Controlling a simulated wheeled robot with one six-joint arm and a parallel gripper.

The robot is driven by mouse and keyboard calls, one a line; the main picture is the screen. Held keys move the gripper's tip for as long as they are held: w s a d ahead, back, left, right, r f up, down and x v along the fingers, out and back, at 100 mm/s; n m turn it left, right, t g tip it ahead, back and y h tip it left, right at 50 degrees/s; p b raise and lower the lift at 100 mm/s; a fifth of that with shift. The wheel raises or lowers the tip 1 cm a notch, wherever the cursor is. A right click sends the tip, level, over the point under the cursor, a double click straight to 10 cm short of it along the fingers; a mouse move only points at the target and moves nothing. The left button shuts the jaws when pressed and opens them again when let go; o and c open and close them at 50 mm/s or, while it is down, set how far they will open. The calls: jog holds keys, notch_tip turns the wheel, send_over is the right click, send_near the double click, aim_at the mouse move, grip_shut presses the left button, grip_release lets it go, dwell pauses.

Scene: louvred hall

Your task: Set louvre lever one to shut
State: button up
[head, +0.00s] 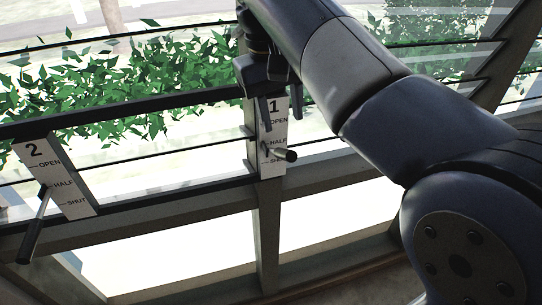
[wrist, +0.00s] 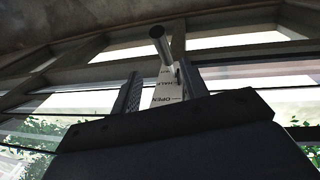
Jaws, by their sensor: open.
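Louvre lever one (head: 284,154) is a short dark handle with a pale metal end, sticking out from a white plate (head: 272,168) marked 1, OPEN and HALF. Its base is near the HALF mark; its exact setting is hard to tell, and the lowest label is partly hidden by the handle. My gripper (head: 284,110) is open and empty over the upper part of the plate, above the lever and not touching it. In the wrist view, the lever (wrist: 161,44) shows beyond the fingertips, between them, with the plate (wrist: 167,92) behind.
A second plate (head: 72,185) marked 2 stands at the left, its lever (head: 36,228) hanging low. Window bars and a post (head: 267,235) frame the panes. Green leaves (head: 150,75) show outside. Space below lever one looks clear.

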aim_at(285, 156)
jog(key=f, duration=0.7)
jog(key=d+f, duration=0.1)
jog(key=f, duration=0.2)
jog(key=shift+w+f, duration=0.15)
grip_shut()
dwell(0.4)
